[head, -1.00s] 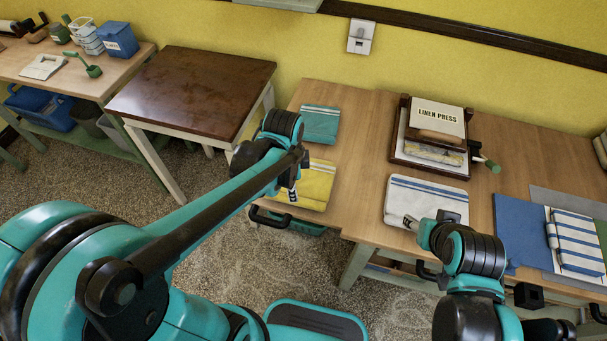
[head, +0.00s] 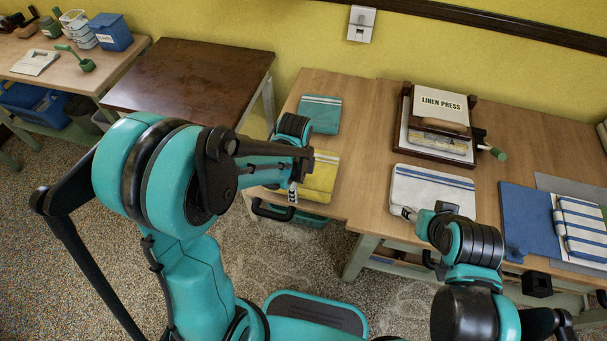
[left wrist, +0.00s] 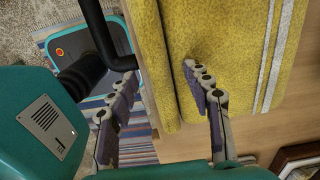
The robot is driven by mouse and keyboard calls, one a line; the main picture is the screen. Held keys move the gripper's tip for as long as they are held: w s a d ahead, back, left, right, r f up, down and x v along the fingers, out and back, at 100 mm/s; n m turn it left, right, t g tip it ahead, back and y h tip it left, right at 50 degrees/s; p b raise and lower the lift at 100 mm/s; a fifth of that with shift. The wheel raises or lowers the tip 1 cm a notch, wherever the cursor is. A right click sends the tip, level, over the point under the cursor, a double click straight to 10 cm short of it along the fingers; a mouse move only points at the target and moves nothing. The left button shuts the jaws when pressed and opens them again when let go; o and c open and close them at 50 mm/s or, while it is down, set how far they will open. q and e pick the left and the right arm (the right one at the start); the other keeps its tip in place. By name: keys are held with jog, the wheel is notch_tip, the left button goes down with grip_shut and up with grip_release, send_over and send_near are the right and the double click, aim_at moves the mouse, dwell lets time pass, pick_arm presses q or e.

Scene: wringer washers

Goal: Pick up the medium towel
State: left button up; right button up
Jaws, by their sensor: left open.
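The folded yellow towel (head: 320,178) with white stripes lies at the left front of the long wooden table; it fills much of the left wrist view (left wrist: 225,45). A smaller teal towel (head: 320,112) lies behind it, and a larger white towel with blue stripes (head: 435,190) lies to the right. My left gripper (head: 292,194) is open at the yellow towel's front left edge. In the left wrist view its fingers (left wrist: 160,75) straddle that edge, one over the towel, one beyond the table edge. Contact is unclear. My right gripper (head: 404,212) is at the white towel's front edge, its jaws partly hidden.
A black handle (head: 272,212) juts from the table front near my left gripper. A linen press (head: 442,105) stands behind the white towel. A dark-topped table (head: 190,80) stands empty at left.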

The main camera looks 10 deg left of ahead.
pick_arm(q)
jog(key=shift+r, duration=0.1)
jog(key=shift+c, duration=0.9)
grip_shut()
